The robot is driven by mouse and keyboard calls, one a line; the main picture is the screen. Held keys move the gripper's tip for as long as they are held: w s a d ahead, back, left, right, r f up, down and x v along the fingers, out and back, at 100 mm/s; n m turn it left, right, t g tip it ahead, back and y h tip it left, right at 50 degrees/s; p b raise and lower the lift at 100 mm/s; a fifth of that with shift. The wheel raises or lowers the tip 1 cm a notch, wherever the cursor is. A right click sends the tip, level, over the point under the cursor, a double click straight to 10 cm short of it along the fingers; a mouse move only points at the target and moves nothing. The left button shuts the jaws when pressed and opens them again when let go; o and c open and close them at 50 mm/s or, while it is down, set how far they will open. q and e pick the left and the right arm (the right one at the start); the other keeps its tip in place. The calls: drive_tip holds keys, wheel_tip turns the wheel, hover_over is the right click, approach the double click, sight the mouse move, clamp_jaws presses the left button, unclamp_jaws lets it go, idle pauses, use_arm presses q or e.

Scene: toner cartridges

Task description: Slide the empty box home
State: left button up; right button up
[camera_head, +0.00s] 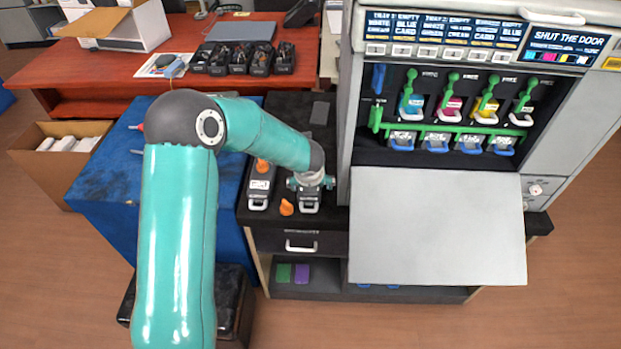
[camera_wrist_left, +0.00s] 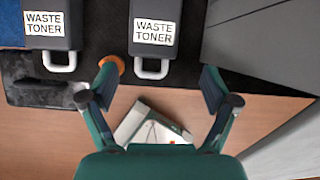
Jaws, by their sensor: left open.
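Two dark boxes with white "WASTE TONER" labels and pale handles lie side by side on a black cabinet top. The left box (camera_head: 260,185) also shows in the wrist view (camera_wrist_left: 45,33). The right box (camera_head: 309,204) is partly covered by my left gripper (camera_head: 310,184) in the head view; its label and handle show in the wrist view (camera_wrist_left: 155,28). My left gripper (camera_wrist_left: 160,88) is open, its fingers apart on either side of the right box's handle, which they do not visibly grip. I cannot tell which box is empty. My right gripper is not in view.
An orange cap (camera_head: 287,207) lies between the boxes' front ends. The printer (camera_head: 352,150) stands to the right, its front door (camera_head: 437,225) folded down and green levers (camera_head: 412,80) in its bay. A drawer (camera_head: 300,245) is below the boxes.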

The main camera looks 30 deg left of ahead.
use_arm(q)
drive_tip(key=shift+m, duration=0.3)
drive_tip(key=b+x, duration=0.1)
drive_tip(key=x, duration=0.1)
drive_tip(key=a+b+x, duration=0.1)
drive_tip(key=x, duration=0.2)
drive_tip(key=w+b+x, duration=0.1)
drive_tip(key=x, duration=0.2)
drive_tip(key=shift+a+r, duration=0.25)
drive_tip(key=shift+r, duration=0.05)
drive_tip(key=shift+w+a+f, duration=0.2)
drive_tip(key=shift+w+f, duration=0.15)
drive_tip(key=shift+f, duration=0.2)
drive_tip(key=c, duration=1.6)
wheel_tip(320, 180, up, 7)
drive_tip(key=p, duration=0.6)
drive_tip(key=shift+s+r, duration=0.1)
